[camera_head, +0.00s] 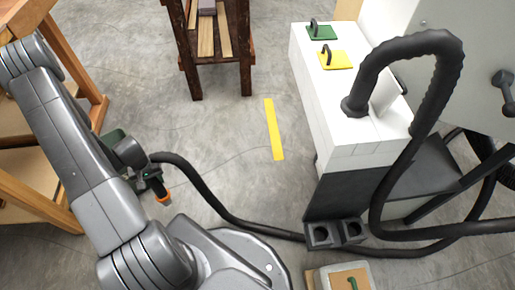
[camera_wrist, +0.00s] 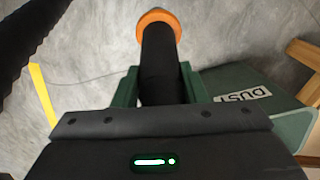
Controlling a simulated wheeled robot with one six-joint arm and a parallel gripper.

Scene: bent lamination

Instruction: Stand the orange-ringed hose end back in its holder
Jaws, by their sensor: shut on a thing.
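My gripper (camera_head: 152,174) is shut on the black hose end, well above the floor at the left of the head view. The orange ring (camera_head: 164,199) is at the tip, pointing down. In the wrist view the hose end (camera_wrist: 161,65) sits between the green jaws, with the orange ring (camera_wrist: 158,20) beyond them. The hose (camera_head: 225,212) runs from the gripper across the floor to the right. The holder appears to be the dark block with two round sockets (camera_head: 336,233) at the foot of the white cabinet. Both sockets look empty.
A white cabinet (camera_head: 345,110) with green and yellow handled plates stands at right, with a thick black hose arching over it. A dark wooden stand (camera_head: 188,55) is at the back. A green bin marked DUST (camera_wrist: 240,98) is close to my gripper. Yellow tape (camera_head: 274,130) crosses open floor.

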